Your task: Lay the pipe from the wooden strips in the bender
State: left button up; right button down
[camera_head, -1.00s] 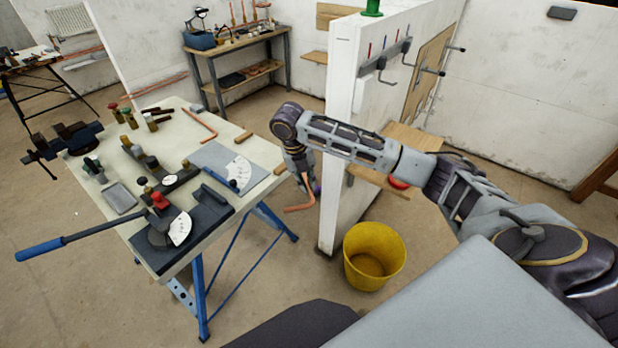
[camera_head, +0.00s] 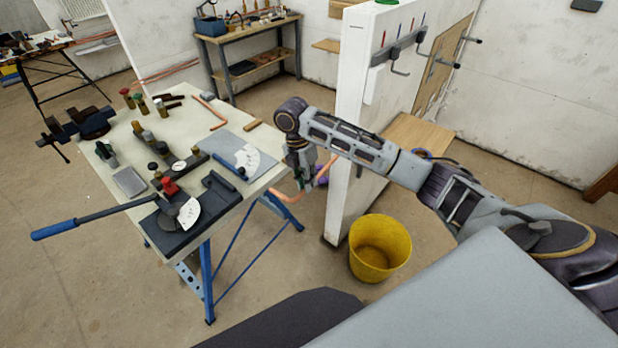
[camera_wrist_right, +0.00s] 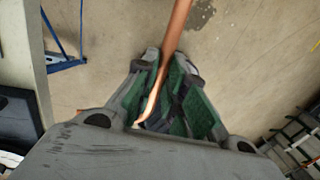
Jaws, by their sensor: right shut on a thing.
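My right gripper (camera_head: 303,182) is shut on a copper pipe (camera_head: 287,196) and holds it in the air just off the right side of the workbench. The pipe is bent and reaches out on both sides of the fingers. In the right wrist view the pipe (camera_wrist_right: 174,35) runs between the green-padded fingers (camera_wrist_right: 166,98). The bender (camera_head: 176,224), with a long blue-tipped lever (camera_head: 55,229), lies on the near end of the bench, left of my gripper. One wooden strip (camera_head: 253,125) lies bare on the bench; my arm may hide another. My left gripper is out of view.
The bench (camera_head: 170,97) also carries a vise (camera_head: 88,123), a grey plate with a white scale (camera_head: 235,155) and another copper pipe (camera_head: 210,113). A white partition (camera_head: 352,130) stands close right of my gripper. A yellow bucket (camera_head: 379,248) is on the floor.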

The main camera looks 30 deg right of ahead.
aim_at(300, 193)
jog(key=m, duration=0.2)
jog(key=a+m, duration=0.1)
jog(key=f+m+y, duration=0.1)
jog(key=m, duration=0.1)
jog(key=shift+s+a+m, duration=0.3)
jog(key=shift+s+a, duration=0.05)
jog(key=m, duration=0.2)
jog(key=a+f+m+y, duration=0.1)
jog(key=m, duration=0.1)
jog(key=s+m, duration=0.1)
jog(key=m, duration=0.1)
jog(key=shift+a+f, duration=0.2)
jog(key=shift+a, duration=0.1)
jog(key=m, duration=0.4)
jog(key=a+f+m+t+y, duration=0.1)
jog(key=shift+s+m, duration=0.4)
jog(key=m, duration=0.2)
jog(key=f+m, duration=0.1)
jog(key=m, duration=0.1)
jog(key=s+a+m+t, duration=0.1)
jog(key=shift+f+m, duration=0.2)
jog(key=shift+m, duration=0.2)
notch_tip(300, 193, up, 8)
jog(key=p, duration=0.7)
jog(key=shift+f, duration=0.1)
jog(key=shift+r+p, duration=0.4)
jog(key=shift+p, duration=0.1)
